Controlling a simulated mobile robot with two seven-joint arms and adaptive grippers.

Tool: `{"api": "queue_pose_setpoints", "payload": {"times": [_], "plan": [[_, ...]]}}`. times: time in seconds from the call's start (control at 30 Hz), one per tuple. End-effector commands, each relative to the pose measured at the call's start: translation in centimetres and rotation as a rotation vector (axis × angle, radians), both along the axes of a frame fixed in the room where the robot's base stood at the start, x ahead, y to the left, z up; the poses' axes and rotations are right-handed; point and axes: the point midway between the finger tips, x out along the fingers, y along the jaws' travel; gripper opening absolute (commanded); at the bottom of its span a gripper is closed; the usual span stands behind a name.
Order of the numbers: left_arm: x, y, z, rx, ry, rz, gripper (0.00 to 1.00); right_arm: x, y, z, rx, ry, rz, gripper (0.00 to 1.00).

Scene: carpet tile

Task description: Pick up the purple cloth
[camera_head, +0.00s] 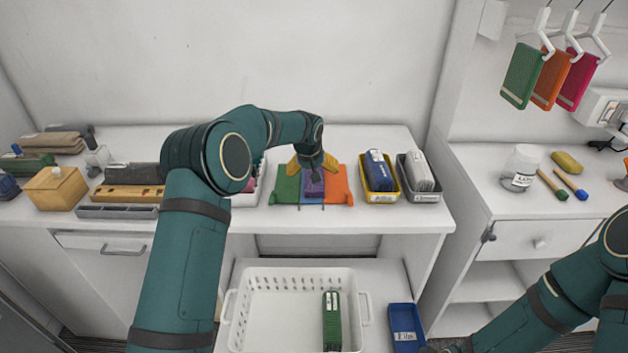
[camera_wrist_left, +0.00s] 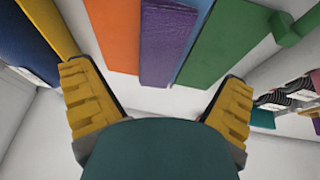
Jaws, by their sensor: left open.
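The purple cloth (camera_head: 314,188) lies on the white table, between a green cloth (camera_head: 288,189) and an orange cloth (camera_head: 337,186), with a blue strip showing beside it. In the wrist view the purple cloth (camera_wrist_left: 166,38) is a textured strip between the orange cloth (camera_wrist_left: 113,35) and a blue edge. My left gripper (camera_head: 314,163) is over the cloths in the head view and hides part of them. In the wrist view its yellow fingers (camera_wrist_left: 158,92) are spread wide and empty, with the cloth ahead of the fingertips. My right arm shows at lower right; its gripper cannot be made out.
Yellow (camera_head: 384,197) and dark grey (camera_head: 420,196) bins with packs stand right of the cloths. A white tray is to their left, partly behind my left arm. Below stand a white basket (camera_head: 255,318) and a blue bin (camera_head: 406,322). Several coloured pads hang at upper right.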

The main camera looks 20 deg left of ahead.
Motion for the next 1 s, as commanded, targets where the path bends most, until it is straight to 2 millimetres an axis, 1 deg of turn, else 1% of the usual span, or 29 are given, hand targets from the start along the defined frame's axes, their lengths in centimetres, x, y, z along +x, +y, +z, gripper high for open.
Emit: {"api": "queue_pose_setpoints", "payload": {"times": [0.03, 0.1, 0.27, 0.33, 0.5, 0.6, 0.7, 0.93, 0.97, 1.0], "plan": [[0.3, 0.0, -0.8, 0.0, 0.001, 0.0, 0.99, 0.0, 0.0, -0.1, 0.0, 0.001, 0.0, 0.0], [0.6, 0.1, -1.5, 0.0, 0.0, 0.001, 0.99, 0.0, 0.0, -0.1, 0.0, 0.001, 0.001, 0.0], [1.0, 0.1, -2.2, -0.001, 0.0, 0.001, 0.99, -0.1, 0.0, -0.1, 0.0, 0.002, 0.002, 0.0], [1.2, 0.2, -2.9, -0.001, 0.0, 0.001, 0.99, -0.1, 0.0, -0.2, 0.001, 0.001, 0.002, 0.0], [2.1, 0.4, -5.3, -0.002, 0.001, 0.0, 0.99, -0.1, 0.1, -0.5, 0.001, 0.003, 0.003, 0.0], [2.6, 0.4, -6.3, -0.001, 0.0, 0.0, 0.99, -0.2, 0.1, -0.6, 0.001, 0.004, 0.004, 0.0], [2.9, 0.4, -6.8, -0.001, 0.0, 0.0, 0.99, -0.2, 0.1, -0.6, 0.001, 0.005, 0.004, 0.0], [2.9, 0.4, -6.8, -0.001, -0.001, 0.0, 0.99, -0.2, 0.1, -0.6, 0.001, 0.005, 0.004, 0.0], [2.9, 0.4, -6.8, -0.001, -0.001, 0.0, 0.92, -0.2, 0.1, -0.6, 0.001, 0.005, 0.004, 0.0], [2.9, 0.4, -6.8, -0.001, -0.001, 0.0, 0.78, -0.2, 0.1, -0.6, 0.001, 0.005, 0.004, 0.0]]}}
